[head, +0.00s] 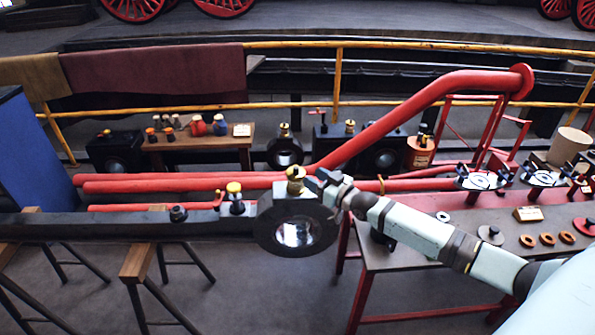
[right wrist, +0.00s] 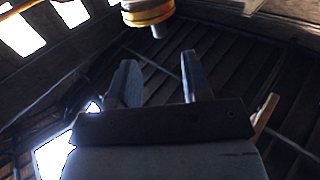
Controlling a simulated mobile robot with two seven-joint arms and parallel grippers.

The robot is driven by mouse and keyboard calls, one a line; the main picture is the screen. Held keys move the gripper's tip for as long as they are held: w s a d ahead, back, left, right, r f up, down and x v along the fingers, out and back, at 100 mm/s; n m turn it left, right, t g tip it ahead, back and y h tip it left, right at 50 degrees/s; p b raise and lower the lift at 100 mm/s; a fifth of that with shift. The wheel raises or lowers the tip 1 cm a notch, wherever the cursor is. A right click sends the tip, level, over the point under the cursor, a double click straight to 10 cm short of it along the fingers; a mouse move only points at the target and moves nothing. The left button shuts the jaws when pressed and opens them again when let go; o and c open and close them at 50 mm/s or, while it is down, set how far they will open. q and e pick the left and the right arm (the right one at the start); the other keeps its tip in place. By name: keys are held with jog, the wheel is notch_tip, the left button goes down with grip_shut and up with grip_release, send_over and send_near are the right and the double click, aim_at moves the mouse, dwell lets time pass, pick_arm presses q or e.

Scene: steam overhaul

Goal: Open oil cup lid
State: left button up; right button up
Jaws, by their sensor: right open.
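A brass oil cup (head: 295,188) stands on top of the black round rod end (head: 268,228) in the middle of the head view. Its lid (head: 295,172) is on top and looks shut, but it is small. My right gripper (head: 314,183) is just right of the cup, its arm coming in from the right. In the right wrist view its two fingers (right wrist: 158,60) stand apart with nothing between them. A brass ringed part (right wrist: 148,14), apparently of the cup, shows beyond the fingertips at the top edge. My left gripper is not in view.
A yellow-topped cup (head: 234,190) and a dark fitting (head: 178,213) sit on the rod to the left. Red pipes (head: 190,182) run behind it. A bench (head: 455,255) with rings and small parts is at right. A wooden table (head: 200,147) with bottles stands behind.

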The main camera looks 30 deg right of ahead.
aim_at(297, 169)
jog(key=x, duration=0.6)
jog(key=shift+w+a+b, duration=0.2)
jog(key=shift+w+b, duration=0.15)
jog(key=shift+c, duration=0.2)
grip_shut()
